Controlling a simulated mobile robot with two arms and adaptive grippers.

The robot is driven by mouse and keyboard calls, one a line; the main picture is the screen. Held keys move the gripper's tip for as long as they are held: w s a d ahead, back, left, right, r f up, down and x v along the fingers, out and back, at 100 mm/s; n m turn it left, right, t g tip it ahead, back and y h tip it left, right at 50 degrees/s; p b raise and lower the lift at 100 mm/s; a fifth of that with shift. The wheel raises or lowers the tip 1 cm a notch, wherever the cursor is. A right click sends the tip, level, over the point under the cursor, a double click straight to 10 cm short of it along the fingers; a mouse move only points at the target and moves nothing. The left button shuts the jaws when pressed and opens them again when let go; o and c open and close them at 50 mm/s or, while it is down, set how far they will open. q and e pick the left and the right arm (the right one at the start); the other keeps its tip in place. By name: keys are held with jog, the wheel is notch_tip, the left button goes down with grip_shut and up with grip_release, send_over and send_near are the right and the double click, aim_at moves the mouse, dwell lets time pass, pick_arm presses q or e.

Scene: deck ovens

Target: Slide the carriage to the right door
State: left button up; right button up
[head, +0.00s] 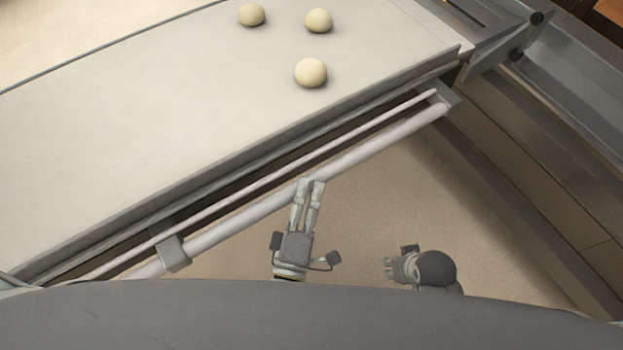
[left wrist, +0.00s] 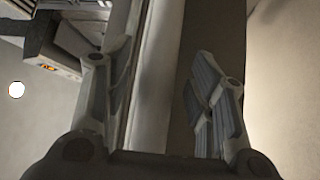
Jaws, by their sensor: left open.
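The carriage (head: 180,110) has a long pale flat top and runs diagonally across the head view. Three dough balls lie near its far right end, one of them (head: 310,72) closest to me. A round grey handle bar (head: 380,143) runs along its near side, with a thinner rail behind it. My left gripper (head: 311,182) is open with its fingertips at the bar. In the left wrist view the bar (left wrist: 160,70) passes between the two spread fingers. My right gripper (head: 388,267) is low and apart from the carriage; its fingers are too small to read. I cannot identify the right door.
Steel framework (head: 570,80) stands beyond the carriage's right end, with a warm glow at the top right corner. A bracket (head: 173,252) joins the bar at lower left. Bare tan floor (head: 450,210) lies between the bar and the metal panels at right.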

aim_at(312, 182)
pick_arm(q)
jog(key=shift+x, duration=1.65)
grip_shut()
